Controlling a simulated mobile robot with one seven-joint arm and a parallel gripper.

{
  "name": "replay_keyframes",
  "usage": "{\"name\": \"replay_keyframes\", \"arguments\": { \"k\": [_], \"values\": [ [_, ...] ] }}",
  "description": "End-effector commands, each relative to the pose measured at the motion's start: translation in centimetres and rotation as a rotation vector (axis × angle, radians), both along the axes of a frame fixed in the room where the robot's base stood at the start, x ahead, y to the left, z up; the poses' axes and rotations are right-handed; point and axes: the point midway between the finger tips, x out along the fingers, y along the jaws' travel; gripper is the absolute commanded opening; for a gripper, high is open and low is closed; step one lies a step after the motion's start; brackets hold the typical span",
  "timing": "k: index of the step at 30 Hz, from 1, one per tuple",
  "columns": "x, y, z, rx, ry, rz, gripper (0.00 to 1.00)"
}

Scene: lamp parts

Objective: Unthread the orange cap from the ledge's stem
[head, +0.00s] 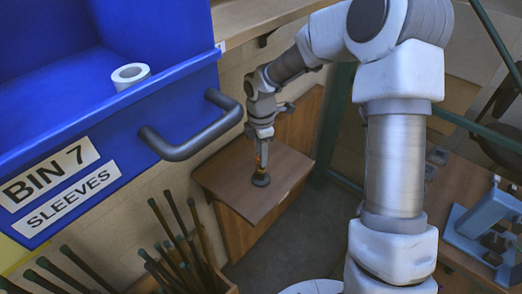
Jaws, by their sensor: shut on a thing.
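The ledge (228,186) is a small brown wooden shelf low against the wall, near the middle of the head view. A dark round base (261,180) with a short upright stem stands on it. A small patch of orange, the cap (258,160), shows at the top of the stem, just below my gripper (262,141). My gripper points down over the stem and is shut on the orange cap. The fingers hide most of the cap, and the thread between cap and stem is too small to make out.
A blue bin (150,110) labelled "BIN 7 SLEEVES" stands at the left, its dark handle (195,135) jutting toward my arm. A white sleeve (130,75) lies in it. Several dark rods (180,240) stand below. A table with a blue-grey fixture (485,220) is at the right.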

Motion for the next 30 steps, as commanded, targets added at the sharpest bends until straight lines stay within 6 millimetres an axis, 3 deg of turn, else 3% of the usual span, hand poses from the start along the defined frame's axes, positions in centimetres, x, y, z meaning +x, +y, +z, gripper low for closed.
{"name": "replay_keyframes", "arguments": {
  "k": [15, 30],
  "values": [
    [0.02, -0.02, 0.24, 0.000, 0.000, 0.328, 0.00],
    [0.00, 0.00, 0.16, 0.001, 0.000, 0.385, 0.00]
  ]
}}
